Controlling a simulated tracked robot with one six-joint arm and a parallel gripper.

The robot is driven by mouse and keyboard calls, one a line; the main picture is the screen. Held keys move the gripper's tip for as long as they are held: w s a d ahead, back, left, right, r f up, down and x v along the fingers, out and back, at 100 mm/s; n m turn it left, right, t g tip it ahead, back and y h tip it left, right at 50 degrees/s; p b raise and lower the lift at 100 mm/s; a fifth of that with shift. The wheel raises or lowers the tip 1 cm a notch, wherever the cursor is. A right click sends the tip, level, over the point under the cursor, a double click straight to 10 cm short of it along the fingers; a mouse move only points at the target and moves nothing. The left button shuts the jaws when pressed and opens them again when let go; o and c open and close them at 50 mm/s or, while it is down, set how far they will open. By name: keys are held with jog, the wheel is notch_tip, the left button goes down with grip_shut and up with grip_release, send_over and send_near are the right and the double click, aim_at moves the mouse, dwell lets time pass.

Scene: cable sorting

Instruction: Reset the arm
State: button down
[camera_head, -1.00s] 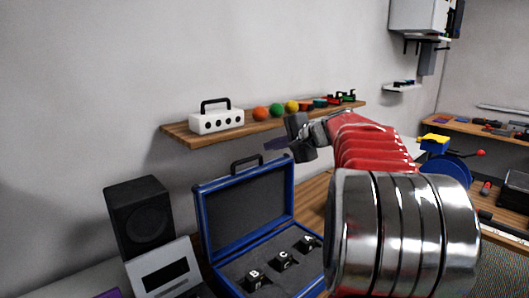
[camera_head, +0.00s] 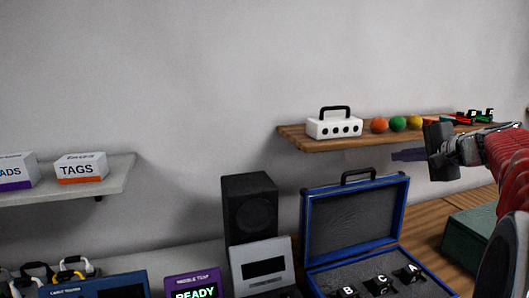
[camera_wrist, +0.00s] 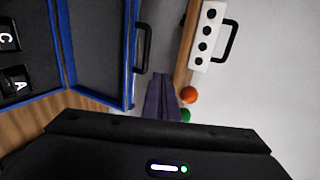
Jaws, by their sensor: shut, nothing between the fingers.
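My gripper (camera_head: 398,155) is at the right of the head view, raised in front of the wall, just below the wooden shelf and to the right of the open case's lid. Its dark purple fingers point left and are closed together with nothing between them. In the wrist view my gripper (camera_wrist: 160,88) shows its fingers shut against each other. My red arm extends from the right edge of the head view. The open blue case (camera_head: 305,230) stands below the gripper, with black pieces marked B (camera_head: 347,291), C (camera_head: 381,283) and A (camera_head: 413,272) inside.
The wooden shelf (camera_head: 345,143) holds a white box with a handle (camera_head: 334,127) and several coloured balls. A black speaker (camera_head: 249,207) stands left of the case. A left shelf (camera_head: 110,180) holds a TAGS box (camera_head: 80,169). A green box (camera_head: 472,236) sits at the right.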

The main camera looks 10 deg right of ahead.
jog(key=s+a+f+n+g, duration=0.2)
jog(key=s+a+f, duration=0.15)
jog(key=f, duration=0.35)
jog(key=s+a+f+n+g, duration=0.1)
jog(key=s+a+f+g, duration=0.25)
jog(key=f, duration=0.35)
jog(key=s+a+f+n+g, duration=0.1)
jog(key=s+a+f+n, duration=0.3)
jog(key=s+a, duration=0.6)
jog(key=s+a+f+n+g+h, duration=0.1)
jog(key=s+a+f+n, duration=0.3)
jog(key=s+a+n, duration=0.5)
jog(key=s+a, duration=0.1)
jog(key=a, duration=0.7)
jog(key=shift+s+n+h, duration=0.3)
jog(key=shift+s, duration=0.1)
